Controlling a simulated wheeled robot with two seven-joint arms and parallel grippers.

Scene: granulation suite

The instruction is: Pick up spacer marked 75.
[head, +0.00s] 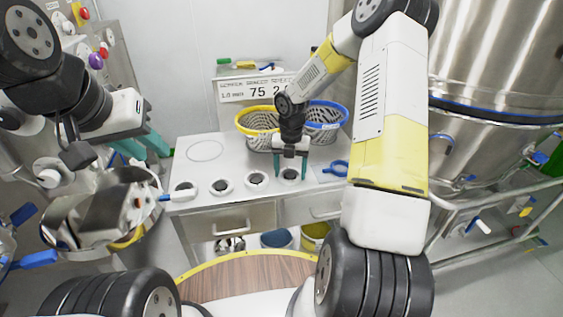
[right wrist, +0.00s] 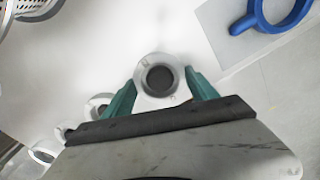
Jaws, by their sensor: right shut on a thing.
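A row of several pale ring-shaped spacers with dark centres lies along the front of the white bench top (head: 190,148). My right gripper (head: 290,171) points down at the rightmost spacer (head: 290,175). In the right wrist view, its teal fingers (right wrist: 160,92) are shut on opposite sides of this spacer (right wrist: 160,98). The other spacers are the left one (head: 183,189), a second (head: 221,186) and a third (head: 257,181). No marking on any spacer is readable.
A yellow-rimmed basket (head: 258,124) and a blue-rimmed basket (head: 326,122) stand behind the right gripper. A blue ring-handled tool (head: 337,168) lies to its right. A large steel vessel (head: 490,120) stands at the right. The bench's back left is clear.

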